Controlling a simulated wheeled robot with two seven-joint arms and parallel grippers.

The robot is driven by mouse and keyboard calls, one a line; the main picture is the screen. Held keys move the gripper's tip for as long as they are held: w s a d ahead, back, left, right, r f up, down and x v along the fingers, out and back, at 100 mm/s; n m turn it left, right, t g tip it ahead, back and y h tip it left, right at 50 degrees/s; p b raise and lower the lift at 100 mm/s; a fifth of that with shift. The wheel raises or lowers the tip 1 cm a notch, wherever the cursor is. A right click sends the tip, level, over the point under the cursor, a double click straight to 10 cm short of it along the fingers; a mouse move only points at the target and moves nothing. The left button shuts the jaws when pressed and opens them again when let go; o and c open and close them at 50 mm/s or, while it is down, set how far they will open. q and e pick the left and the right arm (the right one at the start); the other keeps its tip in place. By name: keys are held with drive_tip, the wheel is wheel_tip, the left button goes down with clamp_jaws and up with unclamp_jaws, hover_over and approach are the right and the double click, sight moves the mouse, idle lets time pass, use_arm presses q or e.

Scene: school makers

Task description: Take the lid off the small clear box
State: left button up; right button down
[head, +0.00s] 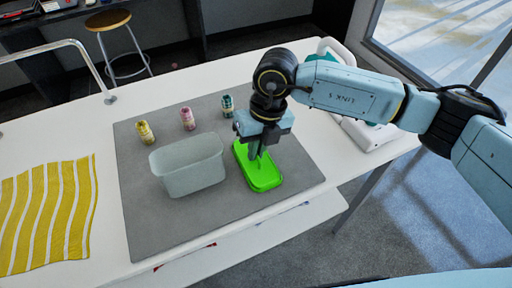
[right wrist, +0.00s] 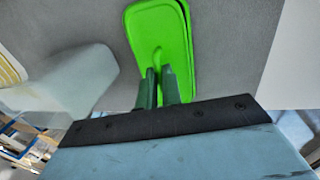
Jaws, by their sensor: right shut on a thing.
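The small clear box (head: 188,172) stands upright on the grey mat, with its top open and nothing visible inside. It also shows, pale and cropped, at the left of the right wrist view (right wrist: 62,88). The bright green lid (head: 264,180) is apart from the box, just right of it, lying flat on or very close above the mat. My right gripper (head: 257,154) points down and is shut on the green lid; its fingers hide part of the lid. The right wrist view shows the lid (right wrist: 160,30) beyond the fingers. My left gripper is not in view.
Yellow (head: 145,132), pink (head: 188,118) and teal (head: 227,105) small jars stand along the back of the grey mat (head: 225,215). A yellow striped cloth (head: 50,215) lies at left. A white machine (head: 365,130) stands behind my right arm. The mat's front is clear.

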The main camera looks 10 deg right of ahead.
sight(265, 156)
drive_tip(key=shift+f, duration=0.2)
drive_tip(key=c, duration=1.6)
unclamp_jaws()
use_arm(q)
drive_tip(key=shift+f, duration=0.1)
use_arm(e)
drive_tip(key=shift+o, duration=0.2)
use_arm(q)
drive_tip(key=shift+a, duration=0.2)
use_arm(e)
drive_tip(key=shift+r, duration=0.15)
drive_tip(key=shift+r, duration=0.25)
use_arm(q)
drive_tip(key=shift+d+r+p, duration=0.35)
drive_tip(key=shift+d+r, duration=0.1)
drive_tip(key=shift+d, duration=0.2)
use_arm(e)
wheel_tip(265, 156, up, 11)
drive_tip(key=d, duration=0.2)
drive_tip(key=shift+w+r, duration=0.15)
drive_tip(key=shift+w, duration=0.15)
